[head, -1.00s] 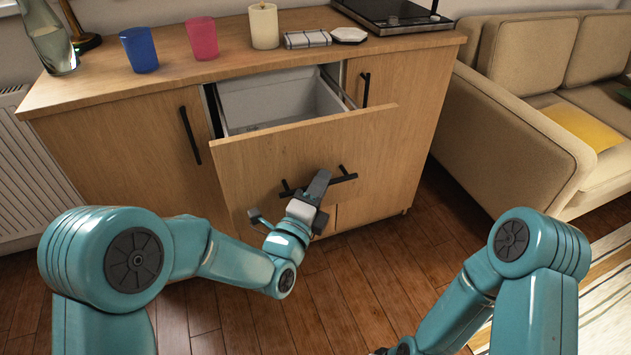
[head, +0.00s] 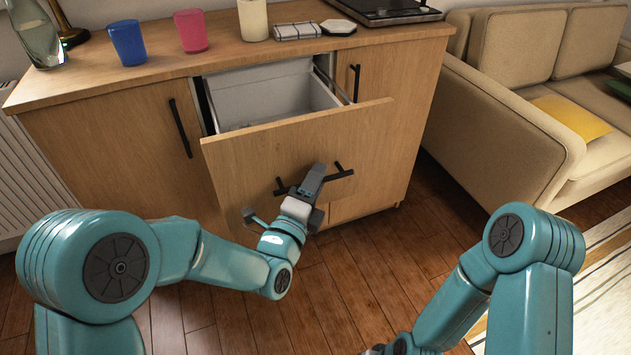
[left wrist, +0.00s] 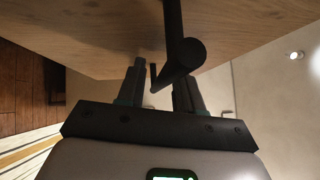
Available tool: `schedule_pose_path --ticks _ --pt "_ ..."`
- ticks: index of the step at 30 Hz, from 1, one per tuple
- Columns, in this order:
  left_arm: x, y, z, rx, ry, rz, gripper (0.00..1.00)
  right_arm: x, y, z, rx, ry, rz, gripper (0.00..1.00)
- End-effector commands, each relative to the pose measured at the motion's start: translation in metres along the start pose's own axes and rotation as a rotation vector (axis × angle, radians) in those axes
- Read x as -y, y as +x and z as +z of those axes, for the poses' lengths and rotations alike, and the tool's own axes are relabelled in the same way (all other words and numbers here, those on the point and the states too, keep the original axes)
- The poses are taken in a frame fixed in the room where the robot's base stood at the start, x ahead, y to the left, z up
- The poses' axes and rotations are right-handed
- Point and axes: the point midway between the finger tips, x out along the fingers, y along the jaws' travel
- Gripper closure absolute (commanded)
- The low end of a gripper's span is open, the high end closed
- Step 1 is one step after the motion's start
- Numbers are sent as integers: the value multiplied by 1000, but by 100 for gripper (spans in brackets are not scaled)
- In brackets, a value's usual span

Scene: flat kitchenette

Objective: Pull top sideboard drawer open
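The top sideboard drawer (head: 245,160) stands partly open, with its pale grey inside showing behind the wooden front. Its black bar handle (head: 341,174) crosses the front. My left gripper (head: 314,182) is at the middle of this handle and hides part of it. In the left wrist view the handle (left wrist: 186,56) runs between the two fingers of the left gripper (left wrist: 160,82), which look closed around the bar; contact is hard to see. My right arm shows at the lower right, and its fingers are out of the picture.
The sideboard top (head: 90,86) holds a blue cup (head: 128,43), a pink cup (head: 191,31), a candle (head: 252,20) and a glass vase (head: 36,35). A beige sofa (head: 500,115) stands to the right. The wooden floor (head: 330,285) before the drawer is clear.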

Motion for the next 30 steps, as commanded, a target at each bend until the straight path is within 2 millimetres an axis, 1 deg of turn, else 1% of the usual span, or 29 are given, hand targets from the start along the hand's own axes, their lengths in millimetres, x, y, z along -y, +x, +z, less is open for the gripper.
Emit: schedule_pose_path --ticks 5,8,11,19,20,21,26,30 --pt "0 -5 -1 -1 0 1 64 0 0 0 0 0 0 57" --pt "1 -18 -1 -2 0 3 64 1 -2 0 1 -1 0 57" --pt "0 -41 -1 -1 0 4 64 2 -3 1 2 -2 0 57" --pt "0 -116 -1 0 -2 5 64 2 -3 1 3 -3 0 57" --pt "8 -111 1 -3 3 7 64 8 -20 2 5 -3 0 57" --pt "8 -110 1 -4 8 9 64 12 -30 3 7 -5 -1 57" --pt "7 -116 1 -10 15 10 64 24 -60 5 11 -12 -1 57" --pt "7 -124 1 -10 12 9 64 34 -84 7 16 -17 -2 57"
